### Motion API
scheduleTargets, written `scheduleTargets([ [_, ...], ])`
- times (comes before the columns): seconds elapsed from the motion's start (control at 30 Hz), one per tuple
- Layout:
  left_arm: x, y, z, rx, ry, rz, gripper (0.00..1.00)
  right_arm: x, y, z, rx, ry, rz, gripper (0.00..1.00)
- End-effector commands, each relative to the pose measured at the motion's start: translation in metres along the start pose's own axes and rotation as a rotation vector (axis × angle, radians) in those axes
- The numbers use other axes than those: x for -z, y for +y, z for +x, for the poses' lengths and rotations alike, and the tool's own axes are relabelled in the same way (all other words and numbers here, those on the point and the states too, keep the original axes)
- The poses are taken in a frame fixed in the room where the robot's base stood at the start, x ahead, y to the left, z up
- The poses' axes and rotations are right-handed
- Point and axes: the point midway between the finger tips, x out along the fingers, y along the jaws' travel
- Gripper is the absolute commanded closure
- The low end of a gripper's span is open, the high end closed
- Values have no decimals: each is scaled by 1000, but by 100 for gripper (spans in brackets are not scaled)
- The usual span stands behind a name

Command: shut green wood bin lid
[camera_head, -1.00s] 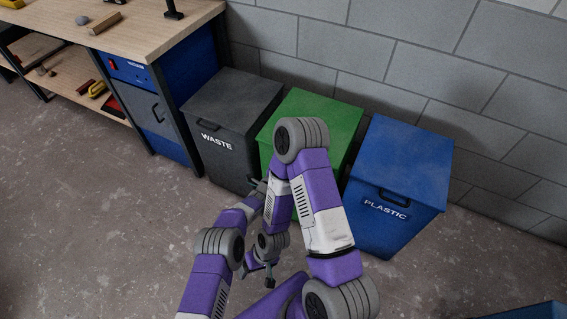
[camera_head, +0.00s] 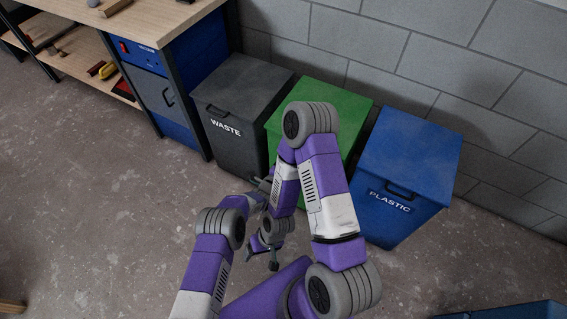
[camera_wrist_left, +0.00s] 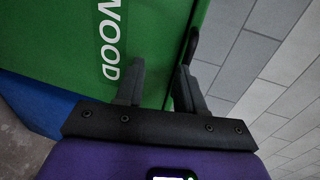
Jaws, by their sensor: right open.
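The green wood bin (camera_head: 277,147) stands between the dark waste bin and the blue plastic bin. Its lid (camera_head: 345,100) looks flat or nearly so, but my right arm covers much of it and I cannot tell if it is fully down. In the left wrist view, the green front with the WOOD label (camera_wrist_left: 60,40) and a dark handle (camera_wrist_left: 192,42) at the edge are close beyond my left gripper (camera_wrist_left: 160,85). Its fingers are apart with nothing visibly held. My right gripper (camera_head: 271,256) is open and points down, in front of the bins.
The waste bin (camera_head: 245,90) is left of the green bin, and the plastic bin (camera_head: 410,150) is close on its right. A workbench (camera_head: 150,20) stands at the upper left. A block wall (camera_head: 440,50) is behind. The floor (camera_head: 100,210) at left is clear.

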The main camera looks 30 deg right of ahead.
Motion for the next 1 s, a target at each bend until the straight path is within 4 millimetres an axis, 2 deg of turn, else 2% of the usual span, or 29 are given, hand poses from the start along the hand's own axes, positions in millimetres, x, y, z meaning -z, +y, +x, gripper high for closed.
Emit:
scheduleTargets([
  [0.03, -1, -8, -7, 6, -1, 1, 62, 0, -3, -7, 0, 0, 0, 18],
  [0.2, -2, -11, -27, 16, -3, 2, 62, -1, -6, -17, 0, 0, 0, 18],
  [0.4, -2, -12, -40, 24, -3, 5, 62, -1, -8, -22, 0, 0, 0, 18],
  [1.0, -2, -13, -41, 27, -4, 3, 62, -1, -8, -21, 0, 0, 0, 18],
])
